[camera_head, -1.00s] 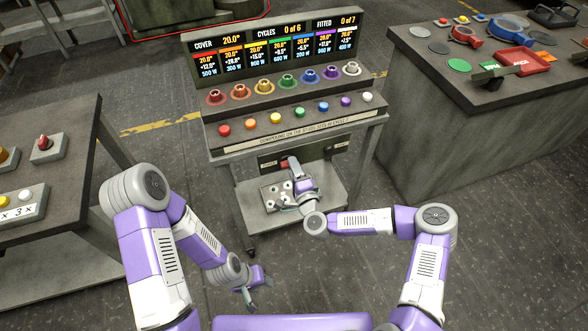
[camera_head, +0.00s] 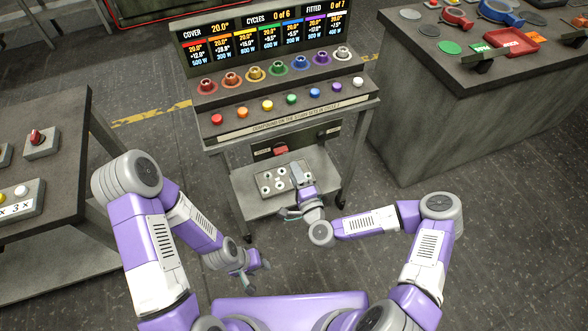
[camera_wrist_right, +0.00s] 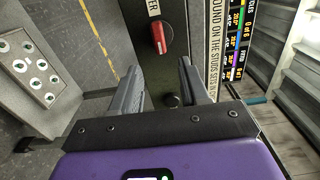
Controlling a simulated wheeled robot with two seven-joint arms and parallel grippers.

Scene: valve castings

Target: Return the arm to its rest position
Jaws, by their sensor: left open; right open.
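My right gripper (camera_head: 290,213) is in front of the console cart, over the near part of its lower shelf. In the right wrist view its two fingers (camera_wrist_right: 160,82) are spread, with nothing between them. Beyond them is the cart's front panel, with a red switch (camera_wrist_right: 158,36) and a black knob (camera_wrist_right: 171,100). The red switch (camera_head: 281,150) also shows in the head view, clear of the gripper. My left gripper (camera_head: 256,279) hangs low over the floor, left of centre, open and empty.
The console cart (camera_head: 290,130) carries colored studs, buttons and a display reading 0 of 6 cycles. A plate with several round studs (camera_head: 266,184) lies on its lower shelf (camera_head: 240,190). Benches stand left (camera_head: 75,120) and right (camera_head: 430,80). The floor between is open.

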